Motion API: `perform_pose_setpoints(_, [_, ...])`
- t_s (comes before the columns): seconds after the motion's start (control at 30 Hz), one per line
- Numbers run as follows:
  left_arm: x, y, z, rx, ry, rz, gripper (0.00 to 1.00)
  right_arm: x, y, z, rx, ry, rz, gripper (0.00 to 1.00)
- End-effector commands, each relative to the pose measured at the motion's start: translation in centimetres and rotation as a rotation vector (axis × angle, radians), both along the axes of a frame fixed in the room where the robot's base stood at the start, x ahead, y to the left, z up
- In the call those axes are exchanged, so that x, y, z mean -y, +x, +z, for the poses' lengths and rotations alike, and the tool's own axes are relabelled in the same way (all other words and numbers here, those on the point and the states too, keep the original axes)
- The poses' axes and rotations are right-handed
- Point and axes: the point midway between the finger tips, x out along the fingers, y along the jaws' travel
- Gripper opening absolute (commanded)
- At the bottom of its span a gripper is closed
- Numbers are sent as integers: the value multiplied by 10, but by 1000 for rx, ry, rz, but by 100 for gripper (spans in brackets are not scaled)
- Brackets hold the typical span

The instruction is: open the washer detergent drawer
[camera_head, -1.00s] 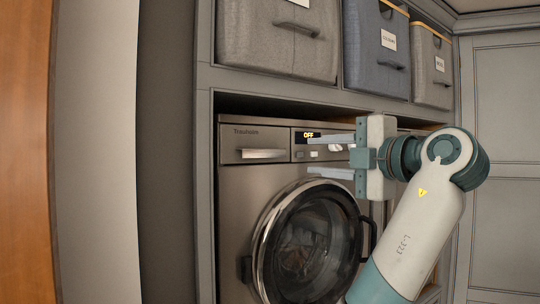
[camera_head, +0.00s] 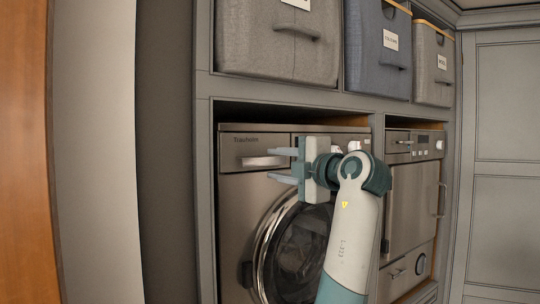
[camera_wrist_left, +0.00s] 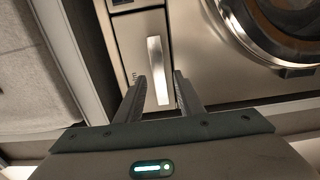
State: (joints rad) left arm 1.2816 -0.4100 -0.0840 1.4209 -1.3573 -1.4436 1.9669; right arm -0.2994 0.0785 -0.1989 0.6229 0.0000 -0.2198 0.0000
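The washer (camera_head: 240,200) stands in the cabinet bay. Its detergent drawer (camera_head: 232,143) at the upper left looks shut, flush with the panel. The drawer's pale bar handle (camera_head: 262,161) sticks out from it, and it also shows in the left wrist view (camera_wrist_left: 156,70). My left gripper (camera_head: 275,165) is open in front of the drawer, one finger above and one below the handle's level. In the left wrist view its fingertips (camera_wrist_left: 159,78) lie on either side of the handle, with a gap on both sides. I cannot tell how deep they reach. My right gripper is not in view.
The round washer door (camera_head: 300,250) is just below the gripper. A second appliance (camera_head: 410,200) stands to the right. Fabric bins (camera_head: 280,40) sit on the shelf above. A grey cabinet upright (camera_head: 203,200) borders the washer on the left.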

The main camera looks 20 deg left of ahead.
Motion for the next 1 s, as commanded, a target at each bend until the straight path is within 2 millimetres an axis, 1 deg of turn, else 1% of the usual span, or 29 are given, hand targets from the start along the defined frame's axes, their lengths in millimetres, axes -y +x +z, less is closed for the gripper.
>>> perform_pose_setpoints(0.03, [-6, 5, 2, -3, 0, 0, 34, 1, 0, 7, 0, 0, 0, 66])
perform_pose_setpoints(0.1, [-13, 10, 2, -2, 0, 2, 34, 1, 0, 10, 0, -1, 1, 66])
perform_pose_setpoints(0.3, [-24, 19, 1, 1, -1, 1, 34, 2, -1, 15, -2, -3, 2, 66])
perform_pose_setpoints(0.63, [-26, 20, 0, 1, -1, 0, 34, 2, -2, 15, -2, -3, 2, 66])
perform_pose_setpoints(0.67, [-26, 20, 0, 1, -1, 0, 32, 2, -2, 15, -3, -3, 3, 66])
perform_pose_setpoints(0.7, [-26, 20, 0, 0, 0, 0, 22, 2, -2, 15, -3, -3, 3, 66])
perform_pose_setpoints(0.8, [-26, 20, 0, 0, 0, 0, 0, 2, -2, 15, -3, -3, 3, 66])
perform_pose_setpoints(1.0, [-27, 21, -2, -1, -2, 1, 0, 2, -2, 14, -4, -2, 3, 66])
